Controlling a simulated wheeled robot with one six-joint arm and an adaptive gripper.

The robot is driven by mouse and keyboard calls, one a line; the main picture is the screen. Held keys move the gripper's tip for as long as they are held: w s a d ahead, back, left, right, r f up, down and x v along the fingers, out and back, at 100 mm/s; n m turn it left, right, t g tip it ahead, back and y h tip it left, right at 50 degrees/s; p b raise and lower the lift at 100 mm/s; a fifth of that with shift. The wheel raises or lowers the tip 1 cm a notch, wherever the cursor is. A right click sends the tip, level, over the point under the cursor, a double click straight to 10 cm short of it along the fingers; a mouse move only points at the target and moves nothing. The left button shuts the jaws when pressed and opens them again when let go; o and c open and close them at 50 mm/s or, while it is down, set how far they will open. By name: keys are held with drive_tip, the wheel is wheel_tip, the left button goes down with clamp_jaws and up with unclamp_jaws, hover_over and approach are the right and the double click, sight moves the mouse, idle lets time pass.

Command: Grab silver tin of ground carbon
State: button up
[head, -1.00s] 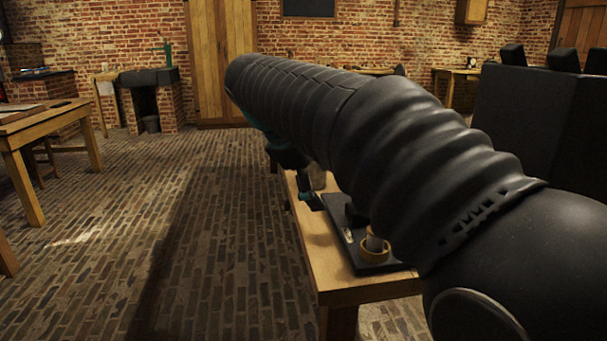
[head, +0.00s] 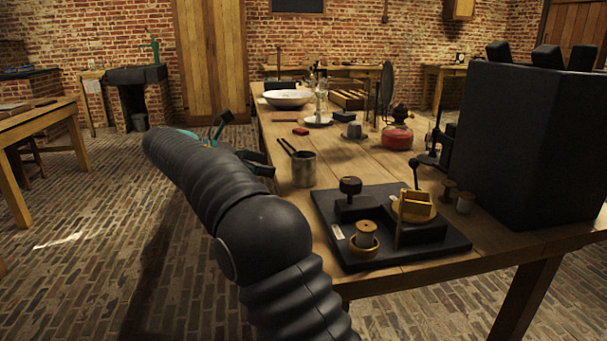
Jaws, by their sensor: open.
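A silver-grey metal tin (head: 303,170) stands upright near the left edge of the wooden table (head: 290,210). A dark handle sticks out of its top toward the left; its contents cannot be made out. My gripper (head: 243,146) is open and empty, beyond the table's left edge. It is to the left of the tin and apart from it. My own arm hides part of the gripper.
A black board (head: 370,258) with spools and a wooden piece lies in front of the tin. A small grey cup (head: 353,131), a red lamp (head: 397,137) and a white bowl (head: 287,98) stand farther back. A large black box (head: 525,140) fills the right side.

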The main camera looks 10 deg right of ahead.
sight(293, 170)
drive_tip(key=b+x, duration=0.1)
drive_tip(key=x, duration=1)
drive_tip(key=shift+d+f+b, duration=0.1)
drive_tip(key=shift+b, duration=0.2)
drive_tip(key=c, duration=1.3)
